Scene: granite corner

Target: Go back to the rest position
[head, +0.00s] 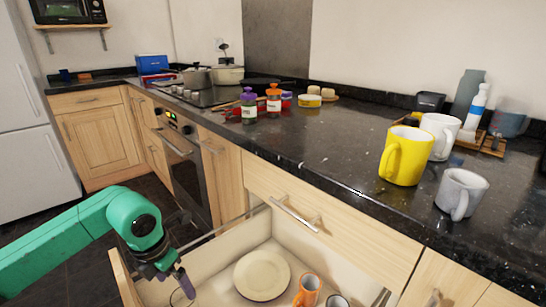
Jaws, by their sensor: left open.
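My left arm comes in from the left, green with a dark wrist. My left gripper (182,279) is at the left side of an open drawer (215,262) and points down. Its jaws are open, and no object shows between them. A cream plate (262,275), an orange mug (307,290) and another cup (338,300), cut by the lower edge, are in the drawer, to the right of the gripper. My right gripper is not in view.
The dark granite counter (330,160) holds a yellow mug (404,157), a grey mug (461,193), a white mug (440,133) and spice jars (249,108). Pots (197,78) stand on the hob. An oven (180,150) is beyond the drawer. Dark floor lies left of the drawer.

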